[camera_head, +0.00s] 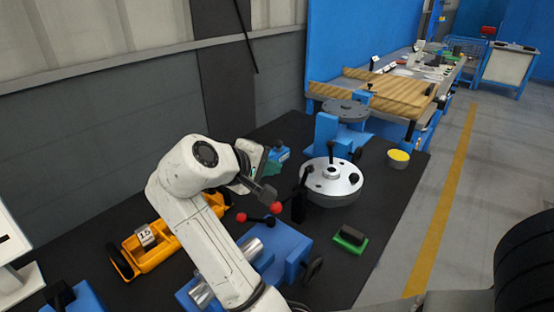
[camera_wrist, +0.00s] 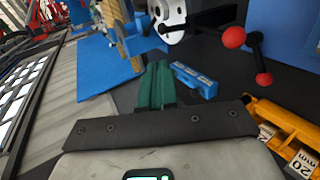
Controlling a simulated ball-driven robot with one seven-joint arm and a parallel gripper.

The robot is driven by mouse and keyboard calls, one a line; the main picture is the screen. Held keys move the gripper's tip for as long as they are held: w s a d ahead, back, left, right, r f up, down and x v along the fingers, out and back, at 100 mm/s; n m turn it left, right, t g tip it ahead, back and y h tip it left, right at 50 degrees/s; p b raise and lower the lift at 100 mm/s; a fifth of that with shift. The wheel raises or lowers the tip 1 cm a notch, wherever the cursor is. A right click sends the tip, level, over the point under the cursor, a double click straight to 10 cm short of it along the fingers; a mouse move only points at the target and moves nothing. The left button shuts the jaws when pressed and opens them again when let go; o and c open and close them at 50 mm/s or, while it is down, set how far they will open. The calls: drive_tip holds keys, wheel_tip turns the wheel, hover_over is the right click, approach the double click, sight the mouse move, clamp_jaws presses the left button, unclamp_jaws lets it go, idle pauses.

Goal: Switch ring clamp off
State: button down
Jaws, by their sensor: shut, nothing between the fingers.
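A silver round flanged fixture (camera_head: 333,186) stands on the dark bench in the head view, with black levers standing up around it. Part of it shows as a pale disc at the top of the wrist view (camera_wrist: 169,16). I cannot tell which lever belongs to the ring clamp. A black lever with red ball ends (camera_head: 262,216) sits left of the silver fixture; it is also at the upper right of the wrist view (camera_wrist: 250,55). My gripper (camera_wrist: 157,66) has its green fingers shut and empty. They are apart from the disc and the red-ball lever.
A blue block (camera_wrist: 195,80) lies close beside my fingertips. A yellow fixture (camera_head: 154,249) is at the left, and a blue vise (camera_head: 283,248) is in front. A green-and-black block (camera_head: 350,239) and a yellow-topped puck (camera_head: 398,158) lie at the right. Bare bench shows between them.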

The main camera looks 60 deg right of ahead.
drive_tip(key=shift+w, duration=0.3)
drive_tip(key=x, duration=1.4)
drive_tip(key=shift+w, duration=0.1)
drive_tip(key=shift+d+r+p, duration=0.1)
drive_tip(key=shift+p, duration=0.3)
